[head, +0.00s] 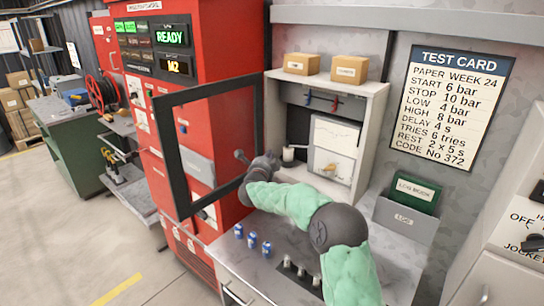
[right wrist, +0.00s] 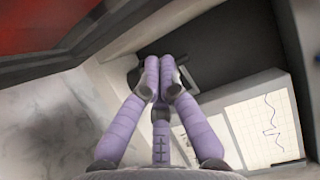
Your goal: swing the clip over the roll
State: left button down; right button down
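The chart recorder (head: 333,150) is a white box inside the open wall cabinet. Its chart paper with a dark trace (right wrist: 262,122) shows at the right of the right wrist view. A small white cylinder (head: 288,155), perhaps the roll, stands left of the recorder. My right gripper (head: 266,163) is at the cabinet's left side, close to this cylinder. In the right wrist view its purple fingers (right wrist: 160,76) are drawn together at the tips. A dark part (right wrist: 185,73) lies beside the tips; I cannot tell whether it is the clip or is touched. My left gripper is not in view.
The cabinet's framed door (head: 173,150) stands open at the left, before the red panel (head: 225,35). Several blue cans (head: 252,240) stand on the counter below. A grey holder (head: 402,217) with a green logbook (head: 415,192) is at the right. Two cartons (head: 302,63) sit on top.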

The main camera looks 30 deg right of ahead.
jog(key=s+a+p, duration=0.1)
jog(key=s+a, duration=0.1)
jog(key=a, duration=0.5)
jog(key=shift+a, duration=0.3)
jog(key=shift+f, duration=0.1)
